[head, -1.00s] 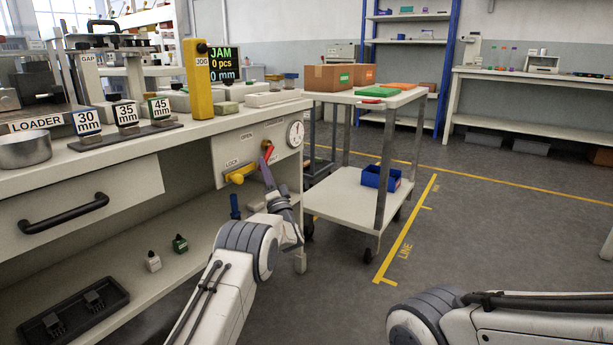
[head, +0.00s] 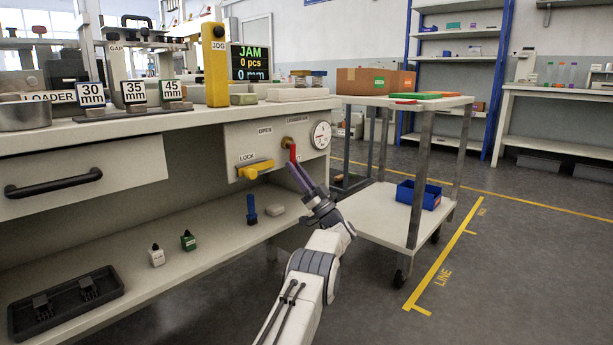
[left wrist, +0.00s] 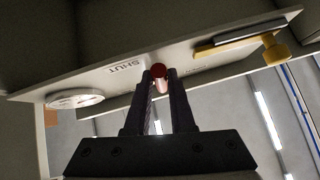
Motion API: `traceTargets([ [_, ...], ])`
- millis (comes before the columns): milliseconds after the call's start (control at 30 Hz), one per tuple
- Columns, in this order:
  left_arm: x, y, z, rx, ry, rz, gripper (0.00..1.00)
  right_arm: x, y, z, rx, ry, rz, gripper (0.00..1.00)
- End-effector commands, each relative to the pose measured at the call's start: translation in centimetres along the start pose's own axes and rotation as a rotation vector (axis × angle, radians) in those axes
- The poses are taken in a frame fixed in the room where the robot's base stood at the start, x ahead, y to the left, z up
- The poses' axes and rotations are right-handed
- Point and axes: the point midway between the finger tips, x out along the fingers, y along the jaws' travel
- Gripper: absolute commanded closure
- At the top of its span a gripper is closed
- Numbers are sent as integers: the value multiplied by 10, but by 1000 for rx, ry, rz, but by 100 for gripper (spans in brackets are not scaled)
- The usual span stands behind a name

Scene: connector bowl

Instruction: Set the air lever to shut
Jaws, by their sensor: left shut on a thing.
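The red air lever (head: 292,153) hangs roughly straight down from a brass pivot on the panel under the bench top, beside a round gauge (head: 321,135). My left gripper (head: 298,173) reaches up from below, its dark fingers at the lever's lower end. In the left wrist view the red lever end (left wrist: 159,72) sits between the fingertips of my left gripper (left wrist: 161,80), which is shut on it. The word SHUT (left wrist: 123,63) shows on the panel left of the lever in that view. My right gripper is not in view.
A yellow lock handle (head: 255,168) juts out left of the lever. A cart (head: 385,212) with a blue bin (head: 418,195) stands just right of my left arm. The bench's lower shelf (head: 190,275) holds small bottles and a black tray (head: 65,299). Floor at right is clear.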

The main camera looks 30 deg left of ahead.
Motion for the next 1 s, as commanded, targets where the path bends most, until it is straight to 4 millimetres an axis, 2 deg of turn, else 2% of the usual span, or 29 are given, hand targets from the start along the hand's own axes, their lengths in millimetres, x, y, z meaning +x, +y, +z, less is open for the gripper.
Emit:
traceTargets([
  [33,0,-1,5,-7,-11,-12,100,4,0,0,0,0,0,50],
  [233,1,-3,4,-34,-20,-39,100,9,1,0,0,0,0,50],
  [800,0,-1,2,-47,-26,-48,100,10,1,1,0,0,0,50],
  [833,-1,-1,2,-47,-26,-48,74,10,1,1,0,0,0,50],
  [900,-1,-1,1,-47,-25,-48,48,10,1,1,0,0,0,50],
  [1000,-1,-1,0,-48,-23,-48,48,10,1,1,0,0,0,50],
])
